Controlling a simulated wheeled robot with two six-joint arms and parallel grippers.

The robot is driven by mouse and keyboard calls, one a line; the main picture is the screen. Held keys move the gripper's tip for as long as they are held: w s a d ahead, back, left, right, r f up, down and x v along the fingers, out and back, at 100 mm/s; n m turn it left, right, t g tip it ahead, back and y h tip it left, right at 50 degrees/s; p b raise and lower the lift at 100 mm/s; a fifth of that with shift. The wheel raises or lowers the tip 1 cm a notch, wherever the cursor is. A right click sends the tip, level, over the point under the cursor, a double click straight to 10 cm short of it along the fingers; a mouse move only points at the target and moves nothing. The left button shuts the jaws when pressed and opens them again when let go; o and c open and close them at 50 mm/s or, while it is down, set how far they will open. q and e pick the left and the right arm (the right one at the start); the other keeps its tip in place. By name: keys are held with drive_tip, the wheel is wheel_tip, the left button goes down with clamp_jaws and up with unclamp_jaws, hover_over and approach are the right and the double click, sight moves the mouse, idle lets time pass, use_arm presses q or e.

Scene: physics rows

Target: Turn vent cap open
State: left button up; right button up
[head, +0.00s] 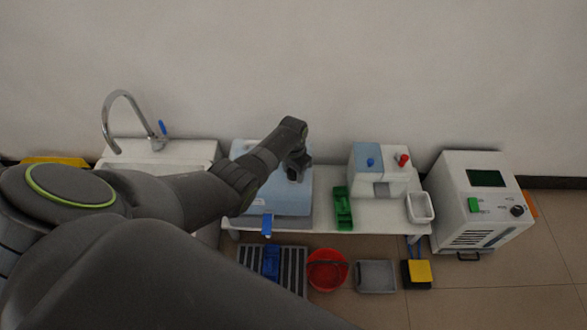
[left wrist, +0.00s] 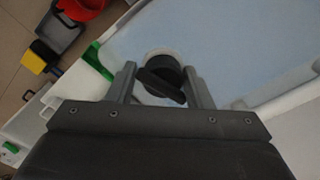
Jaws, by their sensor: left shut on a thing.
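A light blue container (head: 290,206) stands on the white table at centre left. In the left wrist view its top (left wrist: 240,45) fills the upper right. The black round vent cap (left wrist: 164,70) sits on it in a pale ring, with a raised bar slanting from upper left to lower right. My left gripper (left wrist: 161,84) is shut on the vent cap, one finger on each side. In the head view my left gripper (head: 299,171) is over the container and hides the cap. My right gripper is not in view.
A blue tap (head: 267,225) sticks out at the container's front. Right of it on the table (head: 382,213) are a green rack (head: 343,208), a blue-and-white box (head: 380,165) and a white tub (head: 420,207). A red bucket (head: 327,270) stands below. A sink is at left.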

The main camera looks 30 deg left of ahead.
use_arm(q)
drive_tip(key=m, duration=0.3)
drive_tip(key=shift+w+a+r, duration=0.2)
drive_tip(key=shift+w+a, duration=0.05)
drive_tip(key=shift+a, duration=0.15)
drive_tip(key=shift+w+m+p, duration=0.1)
drive_tip(key=shift+m+p, duration=0.25)
drive_tip(key=shift+m, duration=0.25)
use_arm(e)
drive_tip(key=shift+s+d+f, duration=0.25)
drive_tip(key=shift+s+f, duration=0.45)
use_arm(q)
drive_tip(key=shift+r, duration=0.15)
drive_tip(key=shift+w, duration=0.1)
drive_tip(key=o, duration=0.8)
drive_tip(key=shift+c, duration=0.2)
drive_tip(key=shift+o, duration=0.4)
drive_tip(key=shift+d+f, duration=0.1)
drive_tip(key=shift+f, duration=0.1)
drive_tip(key=shift+d+f, duration=0.1)
drive_tip(key=shift+s, duration=0.2)
